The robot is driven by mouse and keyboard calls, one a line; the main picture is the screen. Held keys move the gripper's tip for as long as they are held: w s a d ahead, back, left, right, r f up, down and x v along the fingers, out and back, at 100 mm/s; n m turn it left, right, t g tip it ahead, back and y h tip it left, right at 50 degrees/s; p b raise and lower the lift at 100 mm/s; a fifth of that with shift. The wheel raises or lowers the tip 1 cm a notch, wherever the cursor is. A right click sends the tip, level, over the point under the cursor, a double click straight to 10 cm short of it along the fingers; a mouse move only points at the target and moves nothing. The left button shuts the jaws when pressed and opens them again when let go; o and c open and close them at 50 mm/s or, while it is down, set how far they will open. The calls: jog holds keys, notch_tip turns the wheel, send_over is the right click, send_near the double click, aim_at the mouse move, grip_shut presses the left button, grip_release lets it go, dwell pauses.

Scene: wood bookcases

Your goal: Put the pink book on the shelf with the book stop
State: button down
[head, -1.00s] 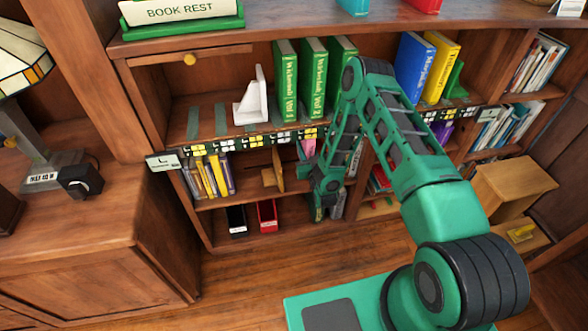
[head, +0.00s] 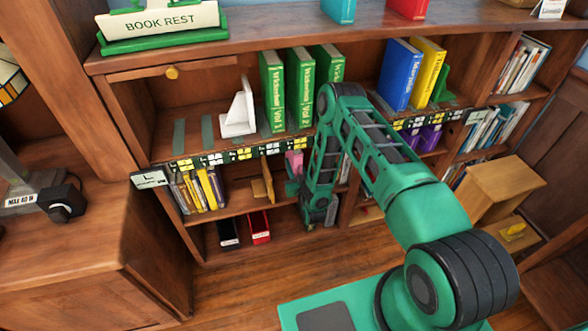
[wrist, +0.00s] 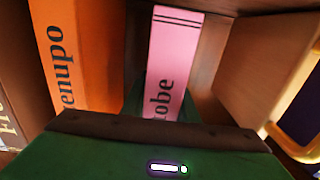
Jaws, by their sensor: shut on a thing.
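The pink book shows upright in the wrist view (wrist: 172,60), its spine facing me, with part of its title, "obe", readable. My gripper (wrist: 160,105) is shut on its lower part; the green fingers lie at both sides of the spine. In the head view the pink book (head: 294,163) is a small patch in the lower compartment, beside my gripper (head: 294,187), which my arm partly hides. A white L-shaped book stop (head: 239,112) stands on the upper shelf (head: 195,140), left of several green books (head: 300,88). A green book stop (head: 441,88) stands right of a yellow book.
In the wrist view an orange book (wrist: 72,50) stands left of the pink one and a wooden panel (wrist: 262,65) to its right. A wooden upright piece (head: 262,188) and yellow books (head: 205,188) share the lower shelf. The upper shelf is bare left of the white stop.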

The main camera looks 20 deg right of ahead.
jog(key=shift+f, duration=1.05)
jog(key=shift+f, duration=0.1)
jog(key=c, duration=1.4)
grip_release()
